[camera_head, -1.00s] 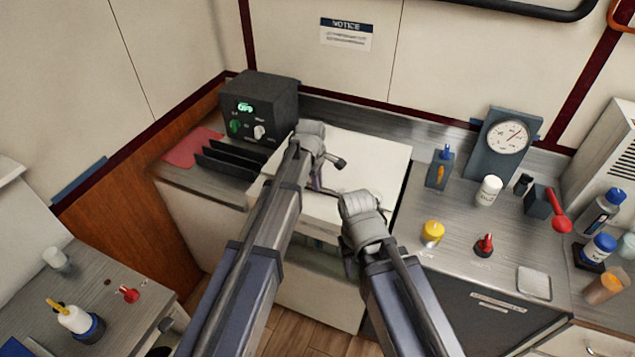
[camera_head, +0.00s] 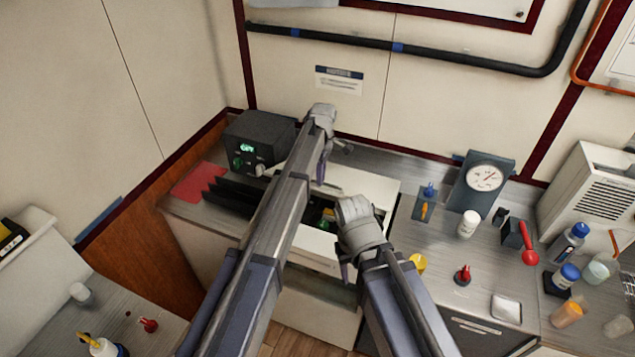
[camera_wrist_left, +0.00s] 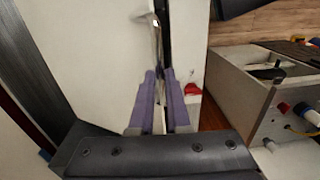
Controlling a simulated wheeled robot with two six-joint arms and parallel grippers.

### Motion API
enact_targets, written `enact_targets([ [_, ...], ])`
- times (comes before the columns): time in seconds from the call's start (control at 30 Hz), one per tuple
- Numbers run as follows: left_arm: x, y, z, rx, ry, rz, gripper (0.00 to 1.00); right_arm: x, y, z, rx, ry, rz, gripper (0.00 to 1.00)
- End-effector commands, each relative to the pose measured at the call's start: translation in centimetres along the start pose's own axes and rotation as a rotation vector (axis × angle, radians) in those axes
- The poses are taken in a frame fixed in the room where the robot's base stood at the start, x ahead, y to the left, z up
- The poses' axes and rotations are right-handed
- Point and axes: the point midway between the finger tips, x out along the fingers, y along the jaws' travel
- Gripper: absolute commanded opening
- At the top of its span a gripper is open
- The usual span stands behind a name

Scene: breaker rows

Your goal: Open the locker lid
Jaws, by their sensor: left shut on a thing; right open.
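The white locker (camera_head: 312,308) stands in the middle of the head view. Its lid (camera_head: 372,188) is tilted up, and part of the inside shows below it with small coloured things in shadow. My left gripper (camera_head: 321,176) is at the raised lid, shut on its handle. In the left wrist view the purple fingers (camera_wrist_left: 162,78) close around the thin handle (camera_wrist_left: 153,32) beside the pale lid panel (camera_wrist_left: 95,60). My right gripper (camera_head: 345,272) is open and empty in front of the locker; my arms hide part of the opening.
A dark control box (camera_head: 258,138) and black upright plates (camera_head: 228,192) stand left of the locker. To the right, the counter holds a gauge (camera_head: 483,182), a white bottle (camera_head: 468,224) and a red-knobbed thing (camera_head: 463,274). A wall lies close behind.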

Motion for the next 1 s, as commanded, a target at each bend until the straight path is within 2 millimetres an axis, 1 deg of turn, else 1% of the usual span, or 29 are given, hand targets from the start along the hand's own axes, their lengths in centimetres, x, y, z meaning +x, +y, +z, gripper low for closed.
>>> enact_targets([
  [0.03,-1.5,1.4,-0.1,0.001,0.001,0.013,0.0,-1.5,0.1,0.1,0.0,-0.001,0.0,0.5],
  [0.2,-3.3,2.8,0.0,0.001,0.001,0.013,0.0,-3.1,0.3,0.2,-0.002,-0.001,0.0,0.5],
  [0.3,-3.9,3.5,0.0,0.001,0.001,0.013,0.0,-3.7,0.3,0.2,-0.003,-0.002,0.0,0.5],
  [0.5,-4.5,4.2,0.1,0.001,0.0,0.013,0.0,-4.3,0.4,0.3,-0.004,-0.002,0.0,0.5],
  [0.93,-4.5,4.3,0.1,0.002,-0.001,0.014,0.0,-4.3,0.4,0.3,-0.004,-0.002,0.0,0.5],
  [0.97,-4.5,4.3,0.1,0.002,-0.001,0.014,0.16,-4.3,0.4,0.3,-0.004,-0.002,0.0,0.5],
  [1.0,-4.5,4.3,0.1,0.002,-0.001,0.014,0.2,-4.3,0.4,0.3,-0.004,-0.002,0.0,0.5],
])
